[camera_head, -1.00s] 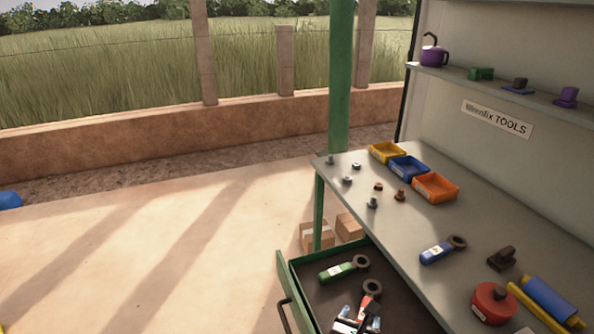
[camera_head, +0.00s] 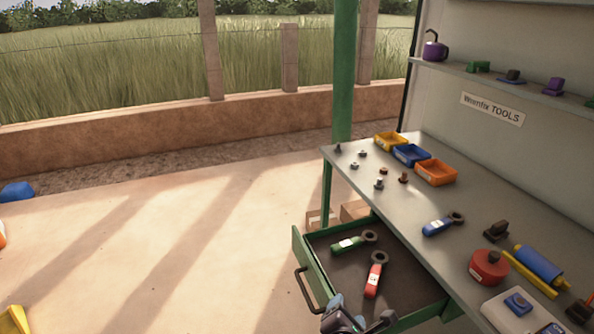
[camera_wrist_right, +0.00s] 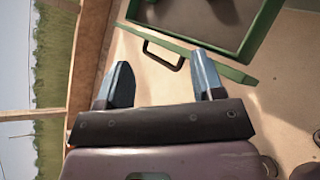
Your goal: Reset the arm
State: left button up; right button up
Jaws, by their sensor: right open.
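My right gripper (camera_head: 345,314) shows at the bottom edge of the head view, just outside the front of the open drawer. It is open and empty; in the right wrist view its two blue-grey fingers (camera_wrist_right: 160,78) stand apart with floor between them. The open green drawer (camera_head: 320,270) holds a red ring-ended tool (camera_head: 373,281) and a green one (camera_head: 347,245), both lying flat. The drawer's dark handle (camera_wrist_right: 163,53) shows beyond the fingers in the right wrist view. My left gripper is not in view.
The grey workbench (camera_head: 400,212) carries a blue tool (camera_head: 437,227), a red round object (camera_head: 488,267), a blue cylinder (camera_head: 538,264), several small bolts and nuts, and yellow, blue and orange bins (camera_head: 436,173). A green post (camera_head: 344,70) stands behind.

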jog(key=s+d+f+m+g+y+b, duration=0.1)
jog(key=s+d+f+m+y+b, duration=0.1)
jog(key=s+d+f+m+b, duration=0.8)
jog(key=s+d+f+m, duration=0.6)
jog(key=s+m, duration=0.3)
jog(key=m, duration=0.5)
jog(key=shift+d+f+y, duration=0.15)
jog(key=shift+d+y, duration=0.1)
jog(key=shift+y, duration=0.15)
